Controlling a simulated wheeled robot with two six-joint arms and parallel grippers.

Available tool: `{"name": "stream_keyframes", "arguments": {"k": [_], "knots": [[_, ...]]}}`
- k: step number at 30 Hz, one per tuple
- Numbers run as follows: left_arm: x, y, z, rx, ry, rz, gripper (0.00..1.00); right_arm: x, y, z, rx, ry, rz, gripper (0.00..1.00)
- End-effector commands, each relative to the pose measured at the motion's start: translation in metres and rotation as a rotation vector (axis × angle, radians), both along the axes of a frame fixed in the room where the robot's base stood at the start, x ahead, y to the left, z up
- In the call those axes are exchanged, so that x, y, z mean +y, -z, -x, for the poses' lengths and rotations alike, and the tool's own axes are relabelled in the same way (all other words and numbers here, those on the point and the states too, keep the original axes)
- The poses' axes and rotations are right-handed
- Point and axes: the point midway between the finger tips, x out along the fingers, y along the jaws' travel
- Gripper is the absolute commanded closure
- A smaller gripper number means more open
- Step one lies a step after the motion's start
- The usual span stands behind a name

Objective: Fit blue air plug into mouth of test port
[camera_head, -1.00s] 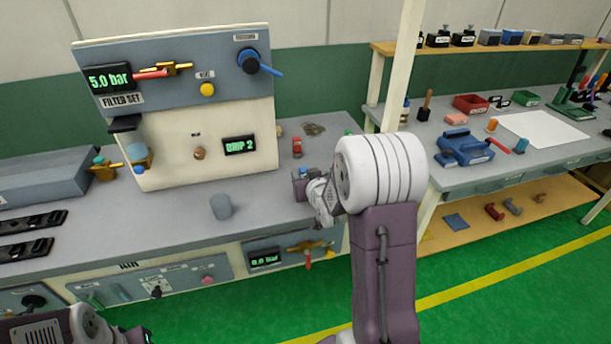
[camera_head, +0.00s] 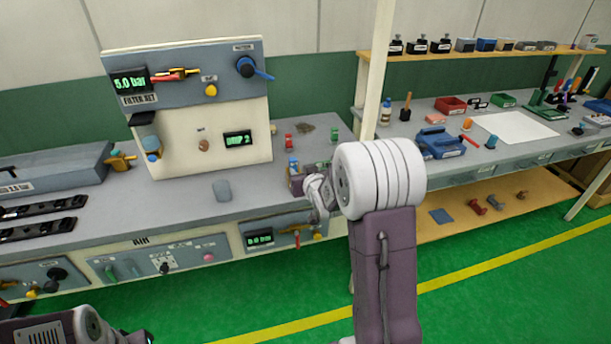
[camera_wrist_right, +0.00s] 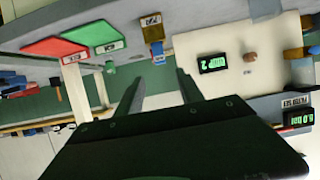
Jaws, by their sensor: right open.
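A small blue piece (camera_head: 292,163), which looks like the blue air plug, stands at a brownish block (camera_head: 296,183) on the bench. The blue piece (camera_wrist_right: 158,55) and block (camera_wrist_right: 152,28) also show in the right wrist view, which is turned nearly upside down. I cannot tell whether the block is the test port, or how the piece sits in it. My right gripper (camera_wrist_right: 160,78) is open and empty, with the blue piece beyond its fingertips. In the head view its wrist (camera_head: 318,190) is beside the block, fingertips hidden. My left arm shows at lower left; its jaws are unclear.
A red piece (camera_head: 288,142) and a green piece (camera_head: 335,135) are farther back. Red (camera_wrist_right: 52,48) and green (camera_wrist_right: 95,33) labelled trays show in the wrist view.

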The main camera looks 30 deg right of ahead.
Motion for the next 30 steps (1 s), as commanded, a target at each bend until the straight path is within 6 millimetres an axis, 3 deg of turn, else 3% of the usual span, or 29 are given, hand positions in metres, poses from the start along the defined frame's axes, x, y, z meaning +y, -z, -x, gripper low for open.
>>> {"name": "stream_keyframes", "arguments": {"k": [9,12,14,18,22,25,30], "knots": [[0.0,-0.001,0.0,-0.001,0.0,0.0,0.64,0.001,-0.001,-0.001,0.002,-0.001,-0.001,0.55],[0.0,-0.001,0.0,0.0,0.0,0.0,0.64,0.017,0.014,0.013,0.089,-0.017,-0.019,0.55],[0.0,-0.001,0.0,0.0,0.0,0.0,0.64,0.042,0.038,0.04,0.233,-0.043,-0.047,0.55],[0.0,-0.001,0.0,0.0,0.0,0.0,0.64,0.105,0.092,0.145,0.654,-0.121,-0.111,0.55],[0.0,-0.001,0.0,0.0,0.0,0.0,0.64,0.136,0.112,0.232,0.939,-0.172,-0.138,0.55],[0.0,-0.001,0.0,0.0,0.0,0.0,0.64,0.145,0.115,0.267,1.046,-0.19,-0.145,0.55],[0.0,-0.001,0.0,0.0,0.0,0.0,0.64,0.146,0.116,0.274,1.071,-0.192,-0.148,0.55]]}}
